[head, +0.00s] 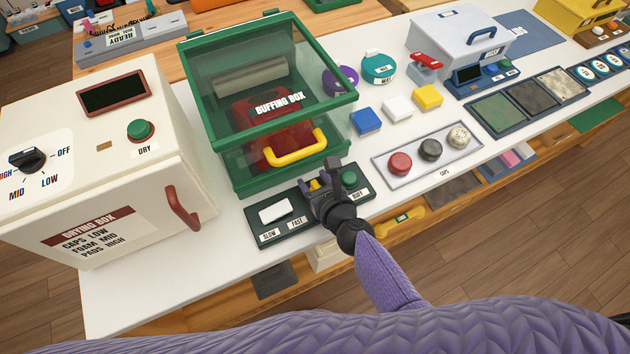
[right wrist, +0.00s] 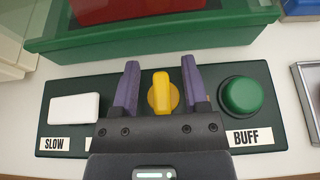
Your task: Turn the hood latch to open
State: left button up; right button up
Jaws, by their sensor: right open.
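The yellow hood latch knob (right wrist: 162,92) sits on the dark control panel in front of the buffing box. In the right wrist view its raised grip points up the picture, between the two purple fingers of my right gripper (right wrist: 161,85). The fingers are open, one on each side, with a gap to the knob. In the head view the right gripper (head: 334,182) covers part of the panel (head: 287,231), and a bit of the yellow knob (head: 315,185) shows beside it. The green buffing box (head: 235,151) has a clear hood, which is down, and a yellow handle (head: 295,150). My left gripper is not in view.
A white rocker switch (head: 275,212) is left of the knob and a green BUFF button (right wrist: 241,96) is right of it. The drying box (head: 110,150) stands at the left. A caps tray (head: 415,172) lies to the right.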

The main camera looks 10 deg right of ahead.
grip_shut()
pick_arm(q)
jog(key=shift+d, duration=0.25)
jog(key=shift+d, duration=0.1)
